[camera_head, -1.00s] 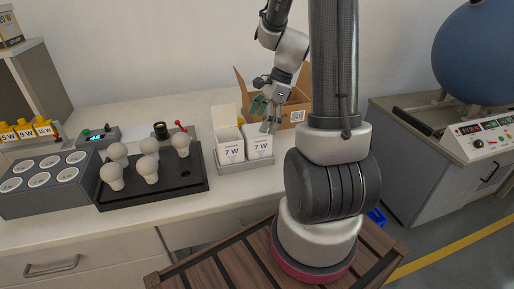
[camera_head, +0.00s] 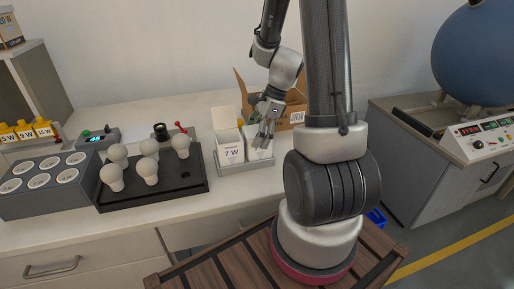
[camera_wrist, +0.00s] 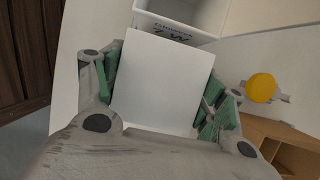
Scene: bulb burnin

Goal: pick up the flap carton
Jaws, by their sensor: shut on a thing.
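Two white cartons stand side by side in a grey tray (camera_head: 246,168). The left carton (camera_head: 230,150) is marked 7 W, is open at the top and has a tall flap standing up. The right carton (camera_head: 259,155) is partly covered by my gripper (camera_head: 265,136). In the wrist view my gripper (camera_wrist: 160,100) is shut on the right carton, whose plain white top (camera_wrist: 163,80) lies between the green-padded fingers. The open carton (camera_wrist: 185,15) with 7 W print shows just beyond it. I cannot tell whether the held carton is clear of the tray.
A brown cardboard box (camera_head: 291,118) with open flaps stands behind the cartons. A black tray (camera_head: 180,190) with several white bulbs is to the left, with a grey socket rack (camera_head: 45,205) beyond. A red-handled switch (camera_head: 181,126) stands behind the bulbs.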

